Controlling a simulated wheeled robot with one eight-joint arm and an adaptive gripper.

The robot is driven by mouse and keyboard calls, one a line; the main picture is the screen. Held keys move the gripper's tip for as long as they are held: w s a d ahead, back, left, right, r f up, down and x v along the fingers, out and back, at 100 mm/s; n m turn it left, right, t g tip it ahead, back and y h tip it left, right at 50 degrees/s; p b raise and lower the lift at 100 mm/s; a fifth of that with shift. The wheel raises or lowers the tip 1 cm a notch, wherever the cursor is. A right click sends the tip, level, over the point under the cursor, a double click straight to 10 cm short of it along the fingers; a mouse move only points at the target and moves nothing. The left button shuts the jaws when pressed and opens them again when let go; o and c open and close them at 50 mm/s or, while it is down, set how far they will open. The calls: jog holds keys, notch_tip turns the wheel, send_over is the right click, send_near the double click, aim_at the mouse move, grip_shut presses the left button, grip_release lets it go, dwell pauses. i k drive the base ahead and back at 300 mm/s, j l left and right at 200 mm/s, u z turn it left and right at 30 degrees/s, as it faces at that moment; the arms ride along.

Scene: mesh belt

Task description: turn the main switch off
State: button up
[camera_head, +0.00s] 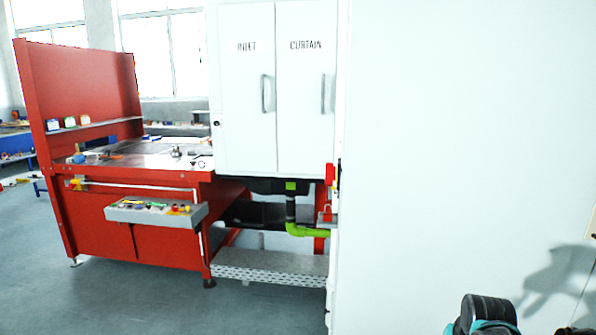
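No main switch can be made out for certain. A small red part (330,174) sits at the right edge of the white cabinet, too small and edge-on to identify. The white cabinet (276,130) has two shut doors, lettered INLET and CURTAIN, each with a vertical handle. A large plain white surface (440,140) fills the right half of the view and hides what lies behind it. My gripper is not in view. A dark rounded part with teal on it, which looks like part of my arm, shows at the bottom right.
A red workbench (135,235) with a back panel stands at the left. A perforated step (270,266) and a green pipe (305,230) lie below the cabinet. The floor (150,305) in front is clear.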

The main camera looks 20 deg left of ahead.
aim_at(330, 170)
jog(key=j, duration=0.75)
jog(key=j+z, duration=0.15)
jog(key=j, duration=0.65)
jog(key=k+j, duration=0.1)
jog(key=j, duration=0.65)
jog(key=z, duration=0.05)
